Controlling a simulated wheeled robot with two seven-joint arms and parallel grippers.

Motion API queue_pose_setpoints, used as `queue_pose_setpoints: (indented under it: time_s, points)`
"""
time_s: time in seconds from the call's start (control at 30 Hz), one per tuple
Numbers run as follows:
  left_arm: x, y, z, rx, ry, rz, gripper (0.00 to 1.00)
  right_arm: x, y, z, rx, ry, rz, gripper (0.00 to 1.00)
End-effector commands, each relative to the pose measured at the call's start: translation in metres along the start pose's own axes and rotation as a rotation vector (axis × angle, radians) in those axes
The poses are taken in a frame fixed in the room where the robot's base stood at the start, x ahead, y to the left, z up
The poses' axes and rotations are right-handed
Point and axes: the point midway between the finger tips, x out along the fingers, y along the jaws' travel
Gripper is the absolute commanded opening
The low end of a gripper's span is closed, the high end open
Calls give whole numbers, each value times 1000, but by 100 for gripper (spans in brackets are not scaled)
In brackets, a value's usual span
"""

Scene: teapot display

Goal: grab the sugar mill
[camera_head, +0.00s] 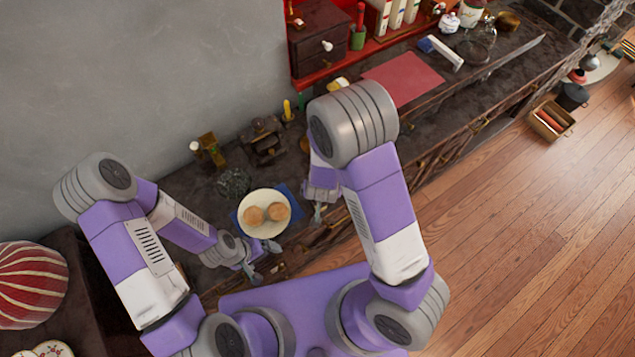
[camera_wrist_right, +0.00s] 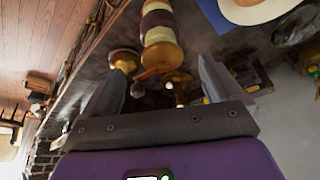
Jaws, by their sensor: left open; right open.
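In the right wrist view, a banded dark, cream and gold turned object (camera_wrist_right: 160,38), which looks like the sugar mill, shows between and beyond the fingers of my right gripper (camera_wrist_right: 160,80). The jaws are open and the object does not appear gripped. In the head view I cannot make it out; my right arm covers that part of the counter. There my right gripper (camera_head: 318,207) points down right of the plate. My left gripper (camera_head: 264,260) is open and empty at the counter's front edge, below the plate.
A cream plate (camera_head: 247,228) with two round buns lies on a blue cloth (camera_head: 293,192). A dark glass-like vessel (camera_head: 233,182), a brass-coloured item (camera_head: 210,150) and a wooden grinder-like box (camera_head: 262,140) stand behind. A red mat (camera_head: 403,78) lies farther right.

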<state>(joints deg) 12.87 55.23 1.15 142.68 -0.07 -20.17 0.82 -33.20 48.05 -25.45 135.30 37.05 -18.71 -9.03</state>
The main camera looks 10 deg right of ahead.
Motion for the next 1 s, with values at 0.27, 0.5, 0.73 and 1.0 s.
queue_pose_setpoints:
  time_s: [0.27,0.5,0.73,1.0]
  points:
    - [11,-4,0,-1,-2,0,97,31,-1,2,1,1,3,93]
    - [18,-7,0,-1,-1,0,97,66,-3,5,1,1,3,93]
    - [19,-7,0,0,-1,0,97,74,-4,4,0,2,1,93]
    - [19,-7,0,0,-1,0,97,73,-4,4,0,2,1,70]
